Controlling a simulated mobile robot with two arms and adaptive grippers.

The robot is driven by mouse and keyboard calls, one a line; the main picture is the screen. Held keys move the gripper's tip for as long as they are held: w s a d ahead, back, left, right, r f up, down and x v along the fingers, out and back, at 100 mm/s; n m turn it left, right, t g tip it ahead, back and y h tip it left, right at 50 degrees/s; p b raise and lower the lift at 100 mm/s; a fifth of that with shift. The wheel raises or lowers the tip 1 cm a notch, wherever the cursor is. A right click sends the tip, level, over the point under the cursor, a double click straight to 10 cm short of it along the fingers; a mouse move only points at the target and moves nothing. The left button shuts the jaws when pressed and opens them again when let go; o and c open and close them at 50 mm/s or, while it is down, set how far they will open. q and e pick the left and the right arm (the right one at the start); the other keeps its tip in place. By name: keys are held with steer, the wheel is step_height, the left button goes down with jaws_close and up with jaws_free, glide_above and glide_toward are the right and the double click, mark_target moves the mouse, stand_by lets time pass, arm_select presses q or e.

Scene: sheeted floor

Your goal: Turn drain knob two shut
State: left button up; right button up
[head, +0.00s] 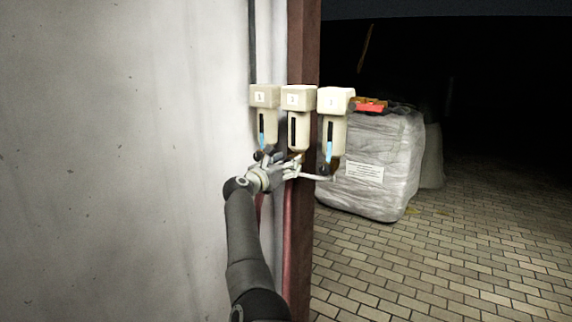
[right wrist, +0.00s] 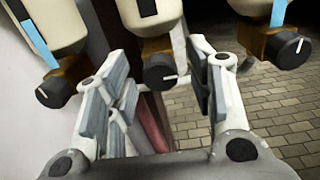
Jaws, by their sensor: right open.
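Three cream drain units hang in a row on the post in the head view: the left one (head: 265,97), the middle one (head: 298,99) and the right one (head: 335,103). In the right wrist view the middle unit's black round knob (right wrist: 160,72) has a white mark pointing sideways, slightly tilted. My right gripper (head: 298,170) is open below the middle unit; in the wrist view its fingers (right wrist: 160,88) stand on either side of that knob, apparently without touching it. In the head view the gripper hides the middle knob. My left gripper is out of view.
Neighbouring black knobs sit close by, one at the left (right wrist: 56,90) and one at the right (right wrist: 289,48). A pale wall (head: 120,150) fills the left. A wrapped bale (head: 385,185) stands behind on the brick floor (head: 460,260), which is open at the right.

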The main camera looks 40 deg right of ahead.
steer(key=shift+c, duration=0.2)
steer(key=c, duration=1)
steer(key=shift+n, duration=0.3)
steer(key=shift+w+a+f+n+p, duration=0.1)
steer(key=shift+n+p, duration=2.6)
steer(key=shift+n, duration=1.65)
steer(key=shift+w+f+n+p, duration=0.1)
steer(key=shift+n+p, duration=2.55)
steer(key=shift+n, duration=1.7)
